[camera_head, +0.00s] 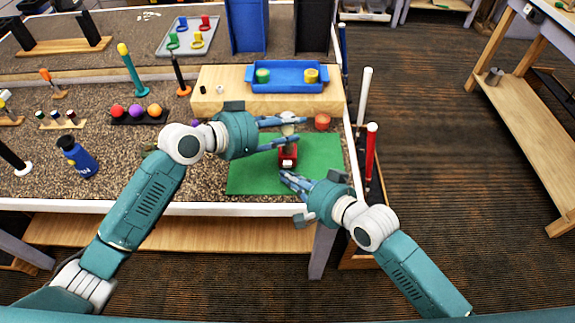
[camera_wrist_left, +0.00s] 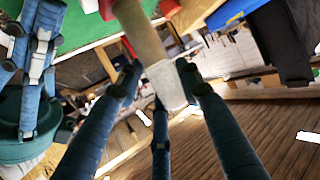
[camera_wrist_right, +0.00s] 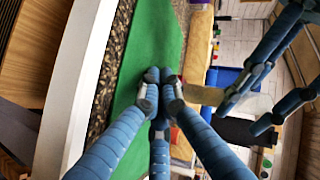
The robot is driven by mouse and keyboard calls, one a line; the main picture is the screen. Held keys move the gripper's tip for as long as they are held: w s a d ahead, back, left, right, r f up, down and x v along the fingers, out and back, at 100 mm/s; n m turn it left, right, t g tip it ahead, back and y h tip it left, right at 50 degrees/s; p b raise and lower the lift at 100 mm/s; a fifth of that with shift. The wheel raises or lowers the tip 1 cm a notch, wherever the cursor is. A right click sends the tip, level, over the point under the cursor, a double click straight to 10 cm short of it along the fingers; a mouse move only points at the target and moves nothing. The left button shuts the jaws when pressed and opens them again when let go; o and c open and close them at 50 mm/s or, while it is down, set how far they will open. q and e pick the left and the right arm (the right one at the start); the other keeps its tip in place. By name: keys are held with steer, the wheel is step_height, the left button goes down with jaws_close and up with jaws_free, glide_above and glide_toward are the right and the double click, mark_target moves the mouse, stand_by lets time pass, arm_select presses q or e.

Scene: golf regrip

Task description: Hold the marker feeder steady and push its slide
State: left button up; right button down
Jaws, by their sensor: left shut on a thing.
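The marker feeder stands on the green mat (camera_head: 245,178); its red lower part (camera_head: 288,155) faces the front. Its pale upright tube (camera_wrist_left: 140,28) runs between my left fingers in the left wrist view. My left gripper (camera_head: 290,130) is shut on this tube, which partly hides it in the head view. My right gripper (camera_head: 284,176) is just in front of the red part, its fingertips together and empty in the right wrist view (camera_wrist_right: 160,82). I cannot tell whether they touch the red part. The slide itself is not clearly visible.
Behind is a wooden riser (camera_head: 225,102) with a blue tray (camera_head: 290,88). Balls on a black holder (camera_head: 137,117) and a blue bottle (camera_head: 78,157) are left. The mat's front left is clear.

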mark_target(289, 203)
steer(key=shift+w, duration=0.1)
steer(key=shift+w, duration=0.35)
steer(key=shift+w, duration=0.8)
stand_by(0.8)
steer(key=shift+s, duration=1.25)
steer(key=shift+s, duration=0.1)
steer(key=shift+s, duration=2.4)
